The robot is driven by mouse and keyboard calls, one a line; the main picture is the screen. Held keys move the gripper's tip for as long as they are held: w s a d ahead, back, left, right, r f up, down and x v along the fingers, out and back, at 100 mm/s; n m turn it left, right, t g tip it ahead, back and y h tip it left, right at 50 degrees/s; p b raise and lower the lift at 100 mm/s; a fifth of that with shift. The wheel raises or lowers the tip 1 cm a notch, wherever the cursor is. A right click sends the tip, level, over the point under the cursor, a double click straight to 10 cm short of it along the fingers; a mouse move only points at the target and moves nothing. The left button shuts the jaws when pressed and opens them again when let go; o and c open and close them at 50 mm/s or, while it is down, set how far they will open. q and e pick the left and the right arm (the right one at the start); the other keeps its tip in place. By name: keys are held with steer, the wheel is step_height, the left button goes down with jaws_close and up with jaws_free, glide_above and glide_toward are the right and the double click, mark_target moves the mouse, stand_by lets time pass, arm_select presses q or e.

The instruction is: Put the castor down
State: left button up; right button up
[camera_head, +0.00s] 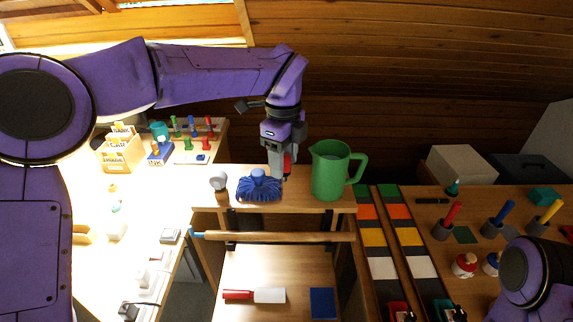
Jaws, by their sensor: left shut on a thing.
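My left gripper (281,170) points down above the small wooden shelf (310,202) at the back middle. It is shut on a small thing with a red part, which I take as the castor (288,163). Most of it is hidden by the grey fingers, and I cannot tell whether it touches the shelf. It is between a blue brush (259,186) on the left and a green jug (328,172) on the right. My right gripper is not in view; only part of my right arm shows at the lower right.
A pale round-headed object (218,181) stands left of the brush. A wooden rod (275,237) lies across in front of the shelf. Below are a red-handled tool (254,295) and a blue pad (322,302). Side tables hold many small items.

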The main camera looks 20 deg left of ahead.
arm_select(q)
steer(key=w+f, duration=0.1)
steer(key=w+f+p, duration=0.1)
steer(key=shift+w+f, duration=0.1)
steer(key=shift+f, duration=0.2)
step_height(320, 180, down, 3)
steer(key=shift+r, duration=0.15)
steer(key=shift+f, duration=0.2)
steer(key=shift+f+b, duration=0.35)
steer(key=o, duration=1.2)
steer(key=shift+r, duration=0.2)
steer(key=shift+r+p, duration=0.5)
steer(key=shift+p, duration=0.25)
step_height(320, 180, up, 11)
steer(key=shift+r+b, duration=0.2)
steer(key=shift+b, duration=0.75)
steer(key=shift+r, duration=0.1)
